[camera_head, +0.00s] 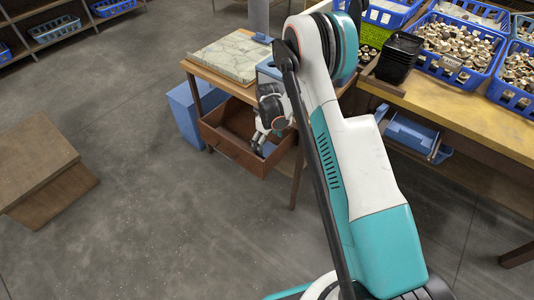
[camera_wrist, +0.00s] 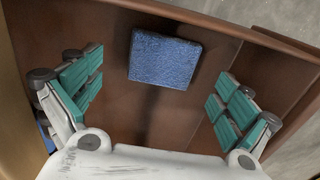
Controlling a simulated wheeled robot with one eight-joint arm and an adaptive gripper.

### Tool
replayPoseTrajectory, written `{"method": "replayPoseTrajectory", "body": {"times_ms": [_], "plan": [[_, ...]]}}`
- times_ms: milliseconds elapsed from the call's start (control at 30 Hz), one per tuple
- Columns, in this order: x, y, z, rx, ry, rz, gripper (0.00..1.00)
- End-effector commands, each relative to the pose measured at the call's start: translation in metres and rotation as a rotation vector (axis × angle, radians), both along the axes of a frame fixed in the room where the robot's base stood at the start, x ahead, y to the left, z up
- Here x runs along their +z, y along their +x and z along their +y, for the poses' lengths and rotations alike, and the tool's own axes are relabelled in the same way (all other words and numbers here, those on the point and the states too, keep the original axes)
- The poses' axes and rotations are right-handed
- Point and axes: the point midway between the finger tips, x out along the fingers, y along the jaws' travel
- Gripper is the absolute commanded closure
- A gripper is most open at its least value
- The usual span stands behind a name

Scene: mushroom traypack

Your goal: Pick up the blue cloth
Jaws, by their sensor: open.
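The blue cloth (camera_wrist: 165,60) shows in the wrist view as a folded, textured square lying in an open brown wooden drawer (camera_head: 235,148). My gripper (camera_wrist: 158,95) is open above the drawer, with one finger pad group on each side of the cloth and nothing between them. The cloth lies a little beyond the fingers, toward the top of the picture.
The drawer belongs to a small wooden table (camera_head: 195,68) with a stone-patterned slab (camera_head: 228,55) on top. A blue bin (camera_head: 185,110) stands beside it. At right, a long table (camera_head: 480,122) holds mushroom crates (camera_head: 462,75) and black trays (camera_head: 398,58). A wooden box (camera_head: 35,160) stands at left.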

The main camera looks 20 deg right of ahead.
Motion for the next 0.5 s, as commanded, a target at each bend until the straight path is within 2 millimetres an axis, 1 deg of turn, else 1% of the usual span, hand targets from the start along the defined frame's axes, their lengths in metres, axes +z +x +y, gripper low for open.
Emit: {"method": "replayPoseTrajectory", "body": {"times_ms": [33, 200, 267, 467, 500], "plan": [[-0.012, -0.001, 0.002, 0.001, 0.000, 0.000, 0.03], [-0.034, -0.001, 0.003, 0.000, 0.000, 0.000, 0.03], [-0.036, -0.001, 0.003, 0.000, 0.000, 0.000, 0.03], [-0.035, -0.001, 0.003, 0.000, 0.000, 0.000, 0.03], [-0.035, -0.001, 0.003, 0.000, 0.000, 0.000, 0.12]]}}
